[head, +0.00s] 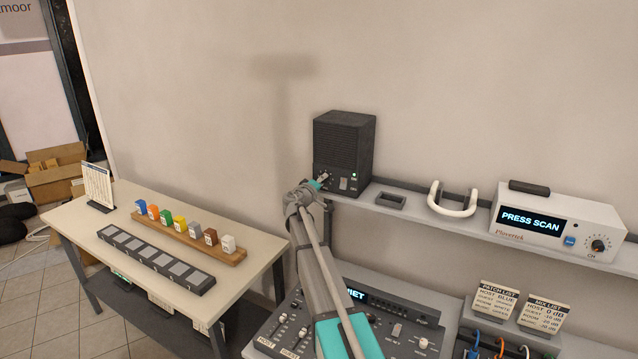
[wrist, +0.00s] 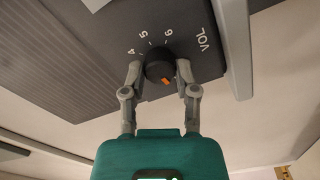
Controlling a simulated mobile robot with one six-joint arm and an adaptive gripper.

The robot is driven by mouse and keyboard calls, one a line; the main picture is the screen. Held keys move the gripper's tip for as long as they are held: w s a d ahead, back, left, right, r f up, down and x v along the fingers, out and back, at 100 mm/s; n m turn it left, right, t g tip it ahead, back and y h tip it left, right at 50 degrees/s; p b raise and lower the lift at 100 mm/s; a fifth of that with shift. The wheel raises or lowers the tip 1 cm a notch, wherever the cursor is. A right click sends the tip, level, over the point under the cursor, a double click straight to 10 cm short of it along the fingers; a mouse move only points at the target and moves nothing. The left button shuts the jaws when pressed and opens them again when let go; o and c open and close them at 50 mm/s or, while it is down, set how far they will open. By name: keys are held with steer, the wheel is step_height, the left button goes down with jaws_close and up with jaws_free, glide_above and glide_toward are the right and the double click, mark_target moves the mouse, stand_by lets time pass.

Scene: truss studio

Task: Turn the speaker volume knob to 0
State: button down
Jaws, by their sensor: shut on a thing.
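The dark speaker (head: 343,145) stands on the shelf against the wall in the head view. Its black volume knob (wrist: 158,65) shows in the wrist view, on the panel marked VOL with the numbers 4, 5 and 6 visible. The knob's orange mark points down and slightly right in that picture, away from those numbers. My gripper (wrist: 157,70) has one finger on each side of the knob and is shut on it. In the head view my gripper (head: 320,183) is at the speaker's lower front and hides the knob. The other dial numbers are hidden.
The shelf (head: 415,210) also holds a white U-shaped holder (head: 452,203) and a white scanner box (head: 555,222) reading PRESS SCAN. A mixer (head: 390,322) sits below my arm. A table (head: 75,215) with coloured blocks (head: 180,224) stands at left.

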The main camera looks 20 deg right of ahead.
steer(key=shift+d+n, duration=0.1)
steer(key=shift+n, duration=3.7)
steer(key=shift+c, duration=1.9)
jaws_free()
steer(key=v, duration=1.2)
